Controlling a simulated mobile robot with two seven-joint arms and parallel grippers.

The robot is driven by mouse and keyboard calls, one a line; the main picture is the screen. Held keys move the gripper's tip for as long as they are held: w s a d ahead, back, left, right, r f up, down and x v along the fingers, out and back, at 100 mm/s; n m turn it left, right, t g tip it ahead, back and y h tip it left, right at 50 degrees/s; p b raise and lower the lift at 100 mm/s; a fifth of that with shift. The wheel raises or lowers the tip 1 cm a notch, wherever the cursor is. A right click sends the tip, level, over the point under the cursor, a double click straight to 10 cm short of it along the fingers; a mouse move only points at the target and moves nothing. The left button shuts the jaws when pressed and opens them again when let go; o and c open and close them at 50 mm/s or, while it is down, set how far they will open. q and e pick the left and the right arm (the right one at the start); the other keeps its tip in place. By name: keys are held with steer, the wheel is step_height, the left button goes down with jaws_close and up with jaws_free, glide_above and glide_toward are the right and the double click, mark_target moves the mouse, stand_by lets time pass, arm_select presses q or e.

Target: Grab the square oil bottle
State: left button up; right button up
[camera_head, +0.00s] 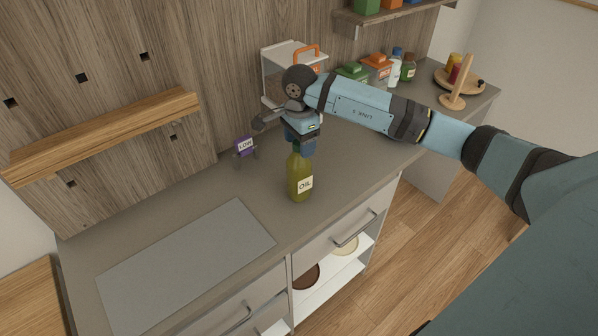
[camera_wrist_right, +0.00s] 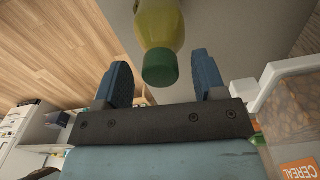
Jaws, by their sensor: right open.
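The oil bottle (camera_head: 299,184), yellow-green with a white OIL label, stands upright on the grey counter. My right gripper (camera_head: 301,146) is at the top of the bottle and hides part of its neck and cap in the head view. In the right wrist view the bottle (camera_wrist_right: 160,25) shows its green cap between the two blue fingers of the open right gripper (camera_wrist_right: 161,72). There is a gap on both sides of the cap, and the fingers do not grip it. My left gripper is not in view.
Green and orange boxes and small bottles (camera_head: 407,68) stand at the back right. A flat grey panel (camera_head: 187,262) lies on the left counter.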

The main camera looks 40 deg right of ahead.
steer(key=shift+a+f, duration=0.1)
steer(key=shift+f, duration=0.65)
jaws_close()
steer(key=shift+r, duration=0.1)
steer(key=shift+r, duration=0.1)
